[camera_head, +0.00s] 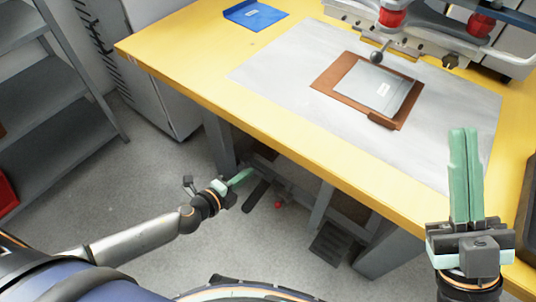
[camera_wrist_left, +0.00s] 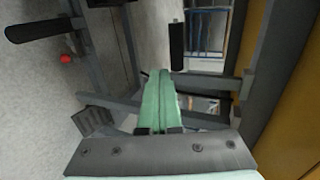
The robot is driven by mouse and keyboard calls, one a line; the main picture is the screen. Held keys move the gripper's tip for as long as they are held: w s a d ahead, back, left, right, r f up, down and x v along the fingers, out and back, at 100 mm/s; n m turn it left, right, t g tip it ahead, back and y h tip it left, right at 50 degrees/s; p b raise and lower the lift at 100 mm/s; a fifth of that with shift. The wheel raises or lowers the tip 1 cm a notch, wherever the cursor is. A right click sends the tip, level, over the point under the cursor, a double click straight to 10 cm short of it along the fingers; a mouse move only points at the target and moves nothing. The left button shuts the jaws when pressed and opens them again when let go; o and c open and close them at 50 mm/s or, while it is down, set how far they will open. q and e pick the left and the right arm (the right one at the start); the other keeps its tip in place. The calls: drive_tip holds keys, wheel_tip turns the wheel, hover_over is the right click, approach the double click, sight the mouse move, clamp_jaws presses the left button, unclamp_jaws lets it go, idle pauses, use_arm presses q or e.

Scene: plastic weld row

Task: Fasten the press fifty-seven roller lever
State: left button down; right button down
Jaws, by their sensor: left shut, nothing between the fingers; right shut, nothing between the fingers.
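My left gripper (camera_head: 248,172) is shut and empty, low in front of the yellow table's underside. Its green fingers also show shut in the left wrist view (camera_wrist_left: 162,75). Just beyond the fingertips there, a black cylinder (camera_wrist_left: 177,46) sits among the grey frame bars; I cannot tell for sure whether it is the roller lever. A small red ball (camera_head: 278,205) is under the table; a red ball also shows in the left wrist view (camera_wrist_left: 66,59), beside a dark bar (camera_wrist_left: 45,26). My right gripper (camera_head: 463,132) is shut and empty, raised over the table's right side.
The press (camera_head: 430,35) stands at the back. A ribbed pedal (camera_head: 330,243) is on the floor. Shelves (camera_head: 60,110) stand left.

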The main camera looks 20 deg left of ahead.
use_arm(q)
drive_tip(key=r+x, duration=0.2)
drive_tip(key=x, duration=0.8)
drive_tip(key=shift+w+d+b, duration=0.2)
drive_tip(key=shift+w+b, duration=0.1)
drive_tip(key=shift+w, duration=0.05)
use_arm(e)
drive_tip(key=shift+a+f, duration=0.1)
drive_tip(key=shift+f, duration=0.2)
use_arm(q)
drive_tip(key=shift+f, duration=0.1)
use_arm(e)
drive_tip(key=shift+f, duration=0.1)
